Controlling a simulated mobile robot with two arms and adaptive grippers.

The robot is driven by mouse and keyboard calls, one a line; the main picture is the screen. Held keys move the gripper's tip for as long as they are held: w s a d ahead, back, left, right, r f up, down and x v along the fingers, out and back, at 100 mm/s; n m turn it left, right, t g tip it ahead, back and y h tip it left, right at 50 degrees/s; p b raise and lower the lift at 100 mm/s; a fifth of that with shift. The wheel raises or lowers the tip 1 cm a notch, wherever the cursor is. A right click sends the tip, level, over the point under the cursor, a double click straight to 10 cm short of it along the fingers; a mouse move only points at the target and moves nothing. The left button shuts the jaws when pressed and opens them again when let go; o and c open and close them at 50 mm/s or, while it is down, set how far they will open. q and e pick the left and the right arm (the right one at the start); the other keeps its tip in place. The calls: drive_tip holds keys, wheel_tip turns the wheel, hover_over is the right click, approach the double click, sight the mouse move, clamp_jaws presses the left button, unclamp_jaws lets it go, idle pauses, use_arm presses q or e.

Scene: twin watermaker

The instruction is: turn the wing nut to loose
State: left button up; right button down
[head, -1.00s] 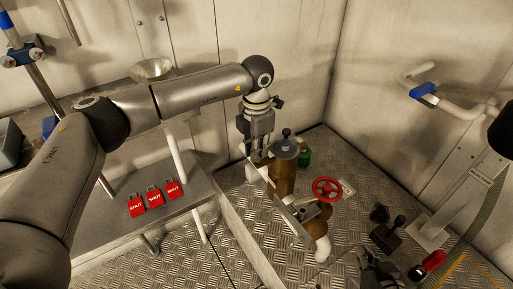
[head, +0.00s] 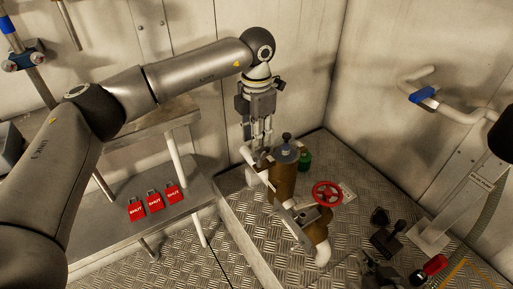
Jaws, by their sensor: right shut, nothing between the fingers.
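My right gripper (head: 378,271) is low at the bottom right, shut and empty, partly cut off by the frame.
Three red SHUT padlock tags (head: 155,201) lie on the bench shelf (head: 112,220). A blue-gripped rail (head: 424,95) is on the right wall.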

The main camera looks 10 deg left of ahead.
use_arm(q)
wheel_tip(320, 180, up, 5)
drive_tip(key=shift+r, duration=0.2)
drive_tip(key=shift+f, duration=0.1)
idle(0.4)
